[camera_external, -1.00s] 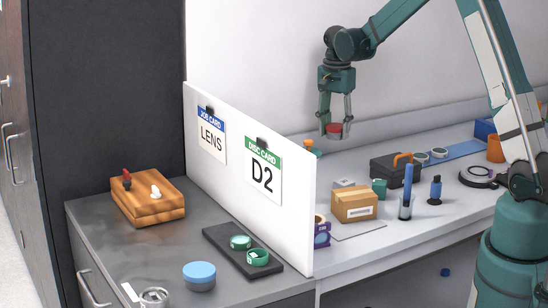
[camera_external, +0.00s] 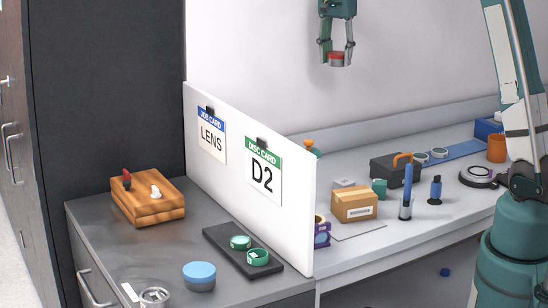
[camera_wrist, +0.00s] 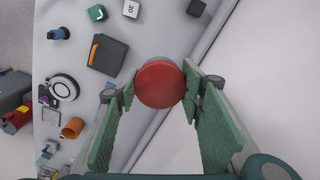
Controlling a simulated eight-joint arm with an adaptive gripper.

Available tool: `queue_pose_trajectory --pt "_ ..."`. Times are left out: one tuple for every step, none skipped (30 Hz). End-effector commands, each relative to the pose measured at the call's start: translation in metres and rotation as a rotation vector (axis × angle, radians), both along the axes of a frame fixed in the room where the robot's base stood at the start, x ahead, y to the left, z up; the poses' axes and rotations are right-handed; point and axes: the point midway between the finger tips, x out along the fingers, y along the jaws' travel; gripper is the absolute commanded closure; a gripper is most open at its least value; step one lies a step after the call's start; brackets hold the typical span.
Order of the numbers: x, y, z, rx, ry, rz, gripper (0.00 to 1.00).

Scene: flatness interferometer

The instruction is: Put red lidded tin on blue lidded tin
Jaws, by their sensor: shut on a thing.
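The red lidded tin (camera_external: 336,57) is held between the fingers of my gripper (camera_external: 337,60), high above the white bench in the external view. In the wrist view the round red lid (camera_wrist: 160,84) sits between the two green fingers of my gripper (camera_wrist: 160,90). The blue lidded tin (camera_external: 199,277) stands on the dark grey counter at the lower left of the external view, on the other side of the white partition from my gripper. I do not see the blue tin in the wrist view.
A white partition (camera_external: 296,195) with two cards divides the white bench from the grey counter. On the counter are a black tray (camera_external: 226,249) with green rings, a wooden box (camera_external: 147,203) and a metal ring (camera_external: 154,297). A cardboard box (camera_external: 354,204) stands on the bench.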

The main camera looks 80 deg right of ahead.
Motion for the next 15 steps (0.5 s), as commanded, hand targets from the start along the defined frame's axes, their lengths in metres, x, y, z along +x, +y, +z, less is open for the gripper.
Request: queue_pose_trajectory --pt "0.0 0.0 0.008 0.0 0.0 0.0 0.74" --pt "0.0 0.0 0.013 0.0 0.0 0.0 0.74" --pt "0.0 0.001 0.019 0.0 0.0 0.002 0.74" --pt "0.006 0.007 0.016 0.0 0.0 0.014 0.74" --pt "0.009 0.011 0.016 0.0 0.0 0.023 0.74" --pt "0.013 0.016 0.016 0.0 0.0 0.035 0.74" --pt "0.017 0.02 0.016 0.0 0.0 0.044 0.74" --pt "0.02 0.023 0.016 0.0 0.0 0.053 0.74" --pt "0.025 0.029 0.016 0.0 0.0 0.065 0.74" --pt "0.028 0.034 0.016 0.0 0.0 0.075 0.74" --pt "0.032 0.038 0.016 0.0 0.0 0.084 0.74" --pt "0.037 0.044 0.016 0.0 0.0 0.098 0.74" --pt "0.041 0.049 0.016 0.0 0.0 0.11 0.74" --pt "0.045 0.055 0.016 0.0 0.0 0.122 0.74" --pt "0.051 0.063 0.016 0.0 0.0 0.139 0.74"
